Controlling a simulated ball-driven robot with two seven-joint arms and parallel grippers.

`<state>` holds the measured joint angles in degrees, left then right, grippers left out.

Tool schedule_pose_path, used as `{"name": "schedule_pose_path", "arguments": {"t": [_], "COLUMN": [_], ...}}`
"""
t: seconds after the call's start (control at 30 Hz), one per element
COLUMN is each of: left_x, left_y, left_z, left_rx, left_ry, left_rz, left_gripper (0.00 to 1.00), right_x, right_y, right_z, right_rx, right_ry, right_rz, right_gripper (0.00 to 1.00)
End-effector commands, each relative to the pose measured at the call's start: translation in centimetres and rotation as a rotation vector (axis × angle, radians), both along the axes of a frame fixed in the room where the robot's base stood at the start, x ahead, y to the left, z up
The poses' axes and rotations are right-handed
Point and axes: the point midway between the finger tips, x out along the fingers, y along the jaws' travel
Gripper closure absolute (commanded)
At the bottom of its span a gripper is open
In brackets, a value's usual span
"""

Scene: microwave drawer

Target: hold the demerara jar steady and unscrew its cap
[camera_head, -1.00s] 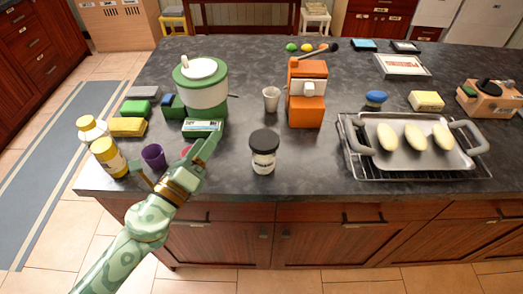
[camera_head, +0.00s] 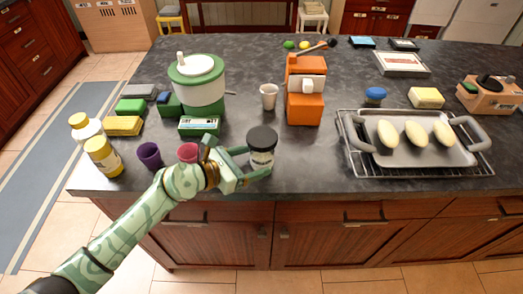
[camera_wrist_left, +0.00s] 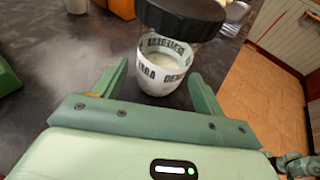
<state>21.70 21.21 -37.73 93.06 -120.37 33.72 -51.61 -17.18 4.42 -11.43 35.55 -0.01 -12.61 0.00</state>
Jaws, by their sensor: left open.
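The demerara jar (camera_head: 262,158) stands upright near the front edge of the counter, with its wide black cap (camera_head: 262,138) on. In the left wrist view the clear jar (camera_wrist_left: 165,72) carries a label with dark lettering and holds pale contents, under the black cap (camera_wrist_left: 182,18). My left gripper (camera_head: 258,163) is open at the jar's lower body, below the cap. Its fingers (camera_wrist_left: 158,75) lie one on each side of the jar, with gaps showing. A small green part of mine is at the lower right of the wrist view; its jaws cannot be made out.
A pink cup (camera_head: 187,152) and a purple cup (camera_head: 149,155) stand left of the jar, beside my left arm. A white cup (camera_head: 268,96) and an orange machine (camera_head: 305,105) are behind it. A tray (camera_head: 408,157) on a rack is to the right, with clear counter between.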

Motion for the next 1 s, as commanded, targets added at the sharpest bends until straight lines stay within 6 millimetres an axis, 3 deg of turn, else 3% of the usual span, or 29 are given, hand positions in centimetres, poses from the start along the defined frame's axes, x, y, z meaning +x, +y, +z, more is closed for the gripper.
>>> {"name": "schedule_pose_path", "arguments": {"t": [0.2,0.57,0.67,0.77,0.8,0.9,0.93,1.0], "left_x": [1.1,1.3,1.3,1.3,1.3,1.3,1.3,1.3], "left_y": [-1.6,-1.9,-1.9,-1.9,-1.9,-1.9,-1.9,-1.9], "left_z": [-0.5,-0.6,-0.6,-0.6,-0.6,-0.6,-0.6,-0.6], "left_rx": [-0.002,-0.001,-0.002,-0.002,-0.002,-0.002,-0.002,-0.002], "left_ry": [-0.001,-0.001,-0.001,-0.001,-0.001,-0.001,-0.001,-0.001], "left_rz": [0.0,0.001,0.0,0.0,0.0,0.0,0.0,0.0], "left_gripper": [0.29,0.29,0.57,0.58,0.54,0.81,0.86,0.86], "right_x": [-0.1,-0.1,-0.1,-0.1,-0.1,-0.1,-0.1,-0.1], "right_y": [0.0,-0.1,-0.2,-0.3,-0.3,-0.3,-0.3,-0.3], "right_z": [-0.3,-0.3,-0.3,-0.3,-0.3,-0.3,-0.3,-0.3], "right_rx": [0.0,-0.002,-0.003,-0.003,-0.004,-0.004,-0.004,-0.004], "right_ry": [0.002,0.003,0.002,0.003,0.003,0.003,0.003,0.003], "right_rz": [0.0,0.002,0.002,0.003,0.003,0.003,0.003,0.003], "right_gripper": [0.14,0.14,0.14,0.14,0.14,0.14,0.14,0.14]}}
